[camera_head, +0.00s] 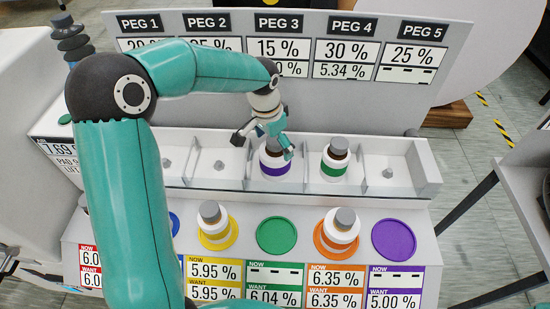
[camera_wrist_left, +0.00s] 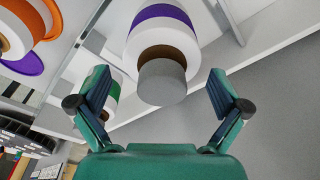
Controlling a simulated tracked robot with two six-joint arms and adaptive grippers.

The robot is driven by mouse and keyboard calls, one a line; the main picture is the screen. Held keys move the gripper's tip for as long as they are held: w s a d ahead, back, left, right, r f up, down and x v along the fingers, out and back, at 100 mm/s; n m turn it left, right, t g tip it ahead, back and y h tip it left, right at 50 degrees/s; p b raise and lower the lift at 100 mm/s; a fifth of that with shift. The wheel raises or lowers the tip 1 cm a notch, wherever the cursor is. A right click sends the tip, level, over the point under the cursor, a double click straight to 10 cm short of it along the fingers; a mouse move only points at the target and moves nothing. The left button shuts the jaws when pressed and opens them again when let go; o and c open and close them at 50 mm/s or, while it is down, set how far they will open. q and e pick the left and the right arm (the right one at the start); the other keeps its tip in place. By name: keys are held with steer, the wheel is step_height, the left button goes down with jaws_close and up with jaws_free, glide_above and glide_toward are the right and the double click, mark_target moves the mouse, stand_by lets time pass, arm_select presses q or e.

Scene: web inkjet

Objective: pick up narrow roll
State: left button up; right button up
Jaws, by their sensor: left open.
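A white roll with a purple band (camera_head: 273,168) and a grey-capped brown core stands in the rack's third compartment. My left gripper (camera_head: 264,140) is open just above it. In the left wrist view the purple-banded roll (camera_wrist_left: 165,22) and its grey core end (camera_wrist_left: 162,82) lie ahead, centred between my spread fingers (camera_wrist_left: 158,90), with no visible grip. A green-banded roll (camera_head: 334,170) stands in the compartment to the right. Other rolls stand on the yellow disc (camera_head: 217,243) and the orange disc (camera_head: 320,245). I cannot tell which roll is the narrow one. My right gripper is not in view.
The grey rack (camera_head: 398,160) has low dividers and empty pegs in its other visible compartments. A sign panel (camera_head: 345,50) rises behind it. The green disc (camera_head: 277,236) and purple disc (camera_head: 394,240) are bare. A dark-framed table (camera_head: 520,190) stands at the right.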

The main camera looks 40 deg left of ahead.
mark_target(276, 153)
arm_select(q)
steer(key=f, duration=0.2)
steer(key=w+f, duration=0.1)
steer(key=f, duration=0.2)
steer(key=shift+p, duration=0.4)
steer(key=shift+w, duration=0.1)
steer(key=c, duration=1.3)
